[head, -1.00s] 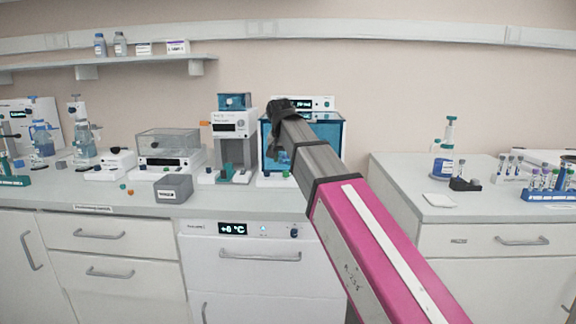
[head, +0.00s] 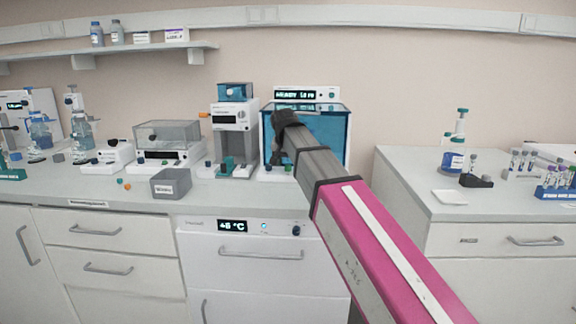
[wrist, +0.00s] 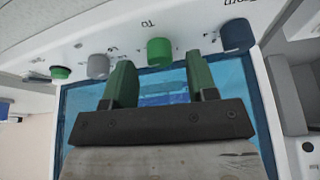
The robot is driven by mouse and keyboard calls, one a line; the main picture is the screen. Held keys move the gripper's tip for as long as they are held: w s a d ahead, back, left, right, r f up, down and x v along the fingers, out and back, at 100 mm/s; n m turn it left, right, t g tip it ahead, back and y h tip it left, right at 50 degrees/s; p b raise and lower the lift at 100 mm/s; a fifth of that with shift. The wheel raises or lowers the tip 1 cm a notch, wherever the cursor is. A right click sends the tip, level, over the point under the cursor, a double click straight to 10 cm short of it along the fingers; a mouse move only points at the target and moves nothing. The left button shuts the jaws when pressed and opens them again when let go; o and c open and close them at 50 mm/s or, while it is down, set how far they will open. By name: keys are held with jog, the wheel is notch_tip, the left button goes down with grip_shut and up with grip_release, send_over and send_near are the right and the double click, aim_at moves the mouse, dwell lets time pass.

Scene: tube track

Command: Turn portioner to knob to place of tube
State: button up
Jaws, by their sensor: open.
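The portioner is a white device with a blue glass box (head: 333,140) and a lit display (head: 305,95) on top, at the back of the bench in the head view. In the wrist view its white panel carries a green knob (wrist: 160,51) beside the printed "To", and a dark blue knob (wrist: 237,34) near "From". My gripper (wrist: 160,72) is open, its two green fingers apart and pointing at the panel. The green "To" knob is ahead, between the line of the fingers; I cannot tell whether they touch it.
A grey knob (wrist: 98,66) and a smaller green knob (wrist: 61,72) lie left of the fingers. A white machine (head: 233,140) stands close to the left of the portioner, and a grey bin (head: 171,184) sits near the bench front. A right bench (head: 470,205) holds tube racks.

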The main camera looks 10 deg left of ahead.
jog(key=shift+x, duration=0.8)
jog(key=c, duration=0.9)
jog(key=shift+c, duration=0.2)
jog(key=shift+n, duration=0.3)
jog(key=n+y, duration=0.1)
jog(key=n, duration=0.1)
jog(key=n+y, duration=0.1)
jog(key=n, duration=0.2)
jog(key=shift+d+g, duration=0.1)
jog(key=shift+g, duration=0.2)
jog(key=n+y, duration=0.1)
jog(key=n, duration=0.2)
jog(key=n+g+y, duration=0.1)
jog(key=n, duration=0.2)
jog(key=shift+w+n+g, duration=0.1)
jog(key=shift+n+g, duration=0.2)
jog(key=shift+n, duration=0.1)
